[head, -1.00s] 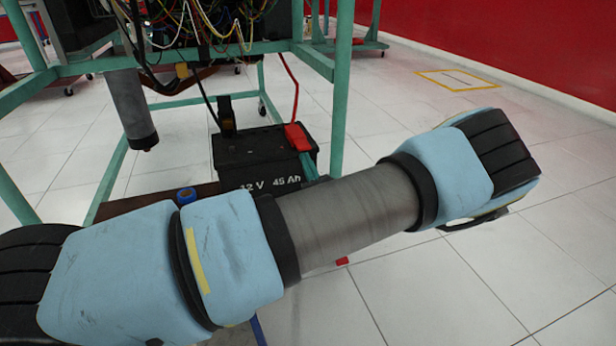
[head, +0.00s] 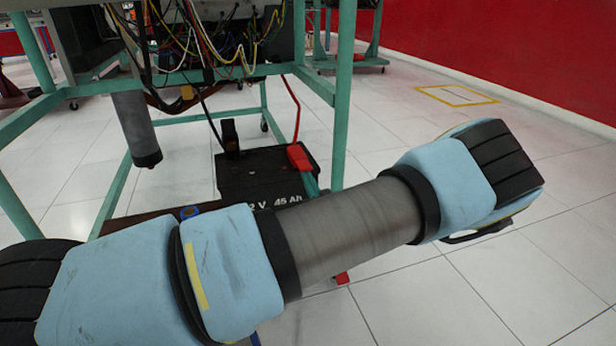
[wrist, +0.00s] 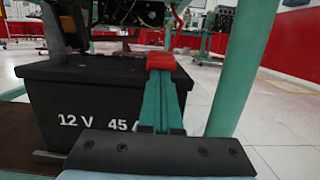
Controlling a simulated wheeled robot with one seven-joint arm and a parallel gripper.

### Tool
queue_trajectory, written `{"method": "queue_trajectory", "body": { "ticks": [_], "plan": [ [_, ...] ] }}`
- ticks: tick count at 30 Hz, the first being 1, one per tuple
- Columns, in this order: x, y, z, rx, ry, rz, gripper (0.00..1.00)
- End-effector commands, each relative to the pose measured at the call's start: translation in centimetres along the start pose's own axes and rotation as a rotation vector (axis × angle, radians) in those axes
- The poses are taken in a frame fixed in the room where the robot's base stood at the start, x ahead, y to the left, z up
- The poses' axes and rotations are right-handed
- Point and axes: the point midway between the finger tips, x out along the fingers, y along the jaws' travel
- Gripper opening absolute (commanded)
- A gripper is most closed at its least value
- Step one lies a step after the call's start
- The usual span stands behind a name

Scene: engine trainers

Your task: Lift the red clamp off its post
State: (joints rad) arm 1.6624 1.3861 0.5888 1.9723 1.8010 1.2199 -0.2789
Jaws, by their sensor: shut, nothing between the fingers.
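The red clamp (head: 299,157) sits on the right side of the top of a black battery (head: 235,178) marked 12 V 45 Ah. A red cable runs up from it. It also shows in the wrist view (wrist: 160,62). The post under it is hidden. My gripper (wrist: 162,82) has teal fingers close together, their tips just in front of or under the clamp; I cannot tell whether they touch it. A teal finger also shows beside the battery in the head view (head: 311,185). The fingers are shut with nothing held.
A teal frame (head: 341,110) with hanging wires (head: 225,35) stands over the battery, its upright close on the right. A black terminal clamp (head: 230,136) is at the battery's back left. A grey cylinder (head: 136,128) hangs at left. White floor is clear on the right.

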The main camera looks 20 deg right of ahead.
Motion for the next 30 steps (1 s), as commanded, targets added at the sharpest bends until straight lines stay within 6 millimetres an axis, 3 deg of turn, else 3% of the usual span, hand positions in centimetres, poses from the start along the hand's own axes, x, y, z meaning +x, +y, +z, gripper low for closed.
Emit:
{"method": "queue_trajectory", "body": {
  "ticks": [14,30],
  "plan": [
    [0.5,0.0,2.5,-0.001,0.096,0.002,0.0],
    [2.1,0.0,7.1,-0.002,0.384,0.002,0.0]
  ]
}}
